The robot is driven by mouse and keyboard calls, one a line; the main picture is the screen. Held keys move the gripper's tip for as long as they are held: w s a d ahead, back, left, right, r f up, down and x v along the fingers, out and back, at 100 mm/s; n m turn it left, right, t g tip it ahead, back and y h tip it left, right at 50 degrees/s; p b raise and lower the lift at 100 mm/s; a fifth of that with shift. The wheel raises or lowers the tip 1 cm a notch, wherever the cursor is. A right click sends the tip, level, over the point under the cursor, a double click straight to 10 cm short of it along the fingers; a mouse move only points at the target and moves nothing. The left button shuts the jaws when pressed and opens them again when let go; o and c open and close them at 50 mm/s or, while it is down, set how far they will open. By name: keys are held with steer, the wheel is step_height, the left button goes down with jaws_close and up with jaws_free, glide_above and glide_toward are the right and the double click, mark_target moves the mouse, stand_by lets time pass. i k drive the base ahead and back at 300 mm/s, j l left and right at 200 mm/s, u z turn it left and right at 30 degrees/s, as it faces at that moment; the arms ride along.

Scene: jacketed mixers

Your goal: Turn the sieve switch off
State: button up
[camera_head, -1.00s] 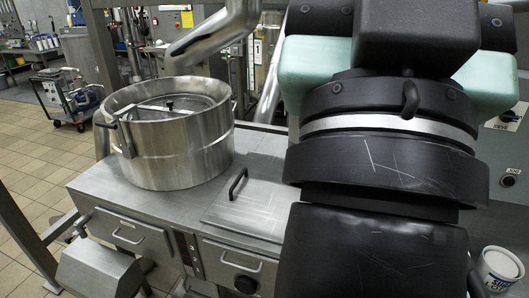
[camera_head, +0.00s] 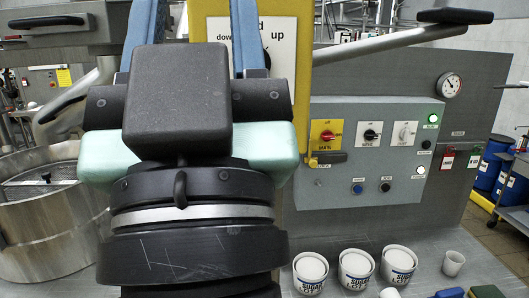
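The grey control panel (camera_head: 368,152) stands right of centre. It carries a row of three rotary switches. The left one is the main switch (camera_head: 327,136), red on a yellow plate. The middle one is the sieve switch (camera_head: 371,135), a black knob on a white plate; its label is small and hard to read. The right one is a pale switch (camera_head: 404,134). I cannot tell the sieve switch's exact setting. My arm fills the left-centre foreground, apart from the panel in the picture. My gripper's fingers do not show.
A padlock (camera_head: 312,161) and black bar (camera_head: 331,157) sit below the main switch. Several labelled white tubs (camera_head: 310,272) stand on the metal bench below the panel. A long metal lever (camera_head: 385,42) crosses above the panel. The steel sieve drum (camera_head: 55,235) is at left.

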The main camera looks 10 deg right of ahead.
mark_target(369, 134)
steer(key=l, duration=0.6)
steer(key=i+l, duration=0.15)
steer(key=l, duration=1.1)
steer(key=i+l, duration=0.15)
steer(key=l, duration=0.45)
steer(key=i+l+z, duration=0.1)
steer(key=l, duration=0.25)
steer(key=i+l, duration=0.15)
steer(key=i, duration=0.3)
